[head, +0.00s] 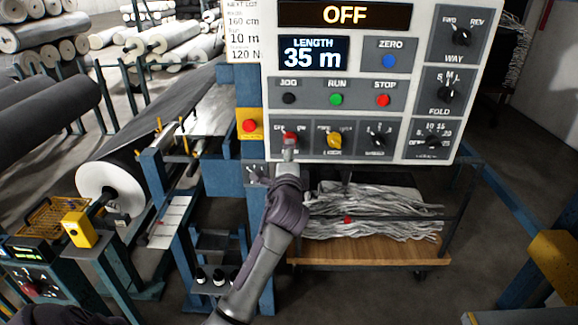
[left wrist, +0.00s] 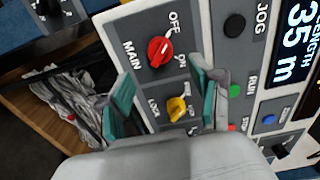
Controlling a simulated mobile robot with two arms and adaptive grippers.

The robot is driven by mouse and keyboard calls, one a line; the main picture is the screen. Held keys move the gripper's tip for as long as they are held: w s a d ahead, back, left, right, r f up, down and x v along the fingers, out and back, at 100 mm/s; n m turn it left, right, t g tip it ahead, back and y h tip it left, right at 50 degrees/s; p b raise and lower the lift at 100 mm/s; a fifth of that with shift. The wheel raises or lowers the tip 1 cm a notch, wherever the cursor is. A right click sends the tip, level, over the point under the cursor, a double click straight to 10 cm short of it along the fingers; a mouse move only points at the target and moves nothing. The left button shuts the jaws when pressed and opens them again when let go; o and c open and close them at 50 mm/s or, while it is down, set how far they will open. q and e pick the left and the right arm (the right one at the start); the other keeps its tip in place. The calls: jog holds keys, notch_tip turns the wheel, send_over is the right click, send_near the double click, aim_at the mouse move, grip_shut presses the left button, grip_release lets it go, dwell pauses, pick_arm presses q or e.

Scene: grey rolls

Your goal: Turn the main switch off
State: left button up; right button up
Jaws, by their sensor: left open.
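The main switch (head: 291,135) is a red rotary knob at the lower left of the control panel (head: 398,72). In the left wrist view the red knob (left wrist: 160,52) sits between the words MAIN, OFF and ON. Its ridge appears to point towards OFF. The panel's top display (head: 345,14) reads OFF. My left gripper (head: 289,150) is just in front of the knob in the head view. In the left wrist view its teal-padded fingers (left wrist: 161,72) are apart, with the knob just beyond their tips and nothing between them. My right gripper is not in view.
A yellow lock knob (head: 334,141) is right beside the main switch. A red button on a yellow box (head: 249,125) is to its left. Black, green and red buttons sit above. A white roll (head: 111,188) is at the left and a cart with grey strands (head: 375,212) is below the panel.

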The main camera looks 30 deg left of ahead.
pick_arm(q)
jog(key=v, duration=0.5)
dwell(0.4)
